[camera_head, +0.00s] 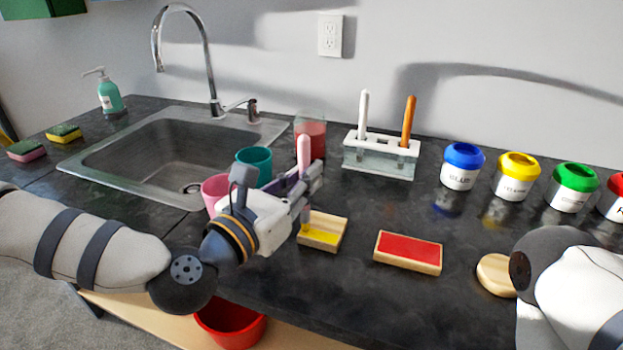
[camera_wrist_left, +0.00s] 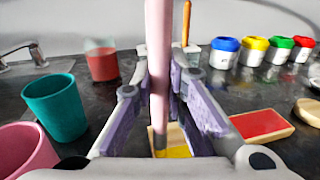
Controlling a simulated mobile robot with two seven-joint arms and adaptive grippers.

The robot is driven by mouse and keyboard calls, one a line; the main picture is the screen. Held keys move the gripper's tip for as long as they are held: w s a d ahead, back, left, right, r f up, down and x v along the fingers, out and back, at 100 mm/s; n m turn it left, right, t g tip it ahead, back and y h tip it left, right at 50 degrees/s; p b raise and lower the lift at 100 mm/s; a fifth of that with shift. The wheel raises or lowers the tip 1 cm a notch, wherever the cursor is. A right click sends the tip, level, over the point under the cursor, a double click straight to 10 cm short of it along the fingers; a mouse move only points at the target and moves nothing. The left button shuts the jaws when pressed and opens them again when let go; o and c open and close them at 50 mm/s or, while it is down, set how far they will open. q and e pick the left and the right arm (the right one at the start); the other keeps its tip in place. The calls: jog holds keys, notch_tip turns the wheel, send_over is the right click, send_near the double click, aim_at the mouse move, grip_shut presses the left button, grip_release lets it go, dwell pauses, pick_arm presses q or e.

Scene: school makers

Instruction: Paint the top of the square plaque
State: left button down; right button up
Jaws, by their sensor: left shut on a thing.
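The square wooden plaque (camera_head: 337,232) lies on the counter, with yellow paint (camera_head: 318,236) on part of its top and bare wood beside it. My left gripper (camera_head: 310,182) is shut on a pink-handled brush (camera_head: 303,152), held roughly upright over the plaque's left side. In the left wrist view, the brush (camera_wrist_left: 158,55) stands between the fingers and its lower end is at the yellow paint (camera_wrist_left: 175,151). I cannot tell whether the bristles touch. My right gripper is out of view; only part of that arm shows at lower right.
A red-topped rectangular plaque (camera_head: 408,250) and a round wooden plaque (camera_head: 494,275) lie to the right. Behind are a brush holder (camera_head: 381,157) with two brushes and blue (camera_head: 462,166), yellow (camera_head: 515,176), green (camera_head: 572,187) and red paint pots. Teal (camera_head: 256,166) and pink cups stand beside the gripper, near the sink.

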pick_arm(q)
jog(key=shift+w+d, duration=1.1)
jog(key=shift+d, duration=2)
jog(key=shift+w+a+b, duration=0.7)
jog(key=shift+w+a, duration=0.2)
jog(key=shift+a, duration=1.55)
notch_tip(320, 180, up, 7)
jog(key=p, duration=0.3)
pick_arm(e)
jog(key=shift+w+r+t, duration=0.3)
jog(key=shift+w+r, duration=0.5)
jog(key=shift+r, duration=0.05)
pick_arm(q)
jog(key=shift+d, duration=0.1)
jog(key=shift+r, duration=0.1)
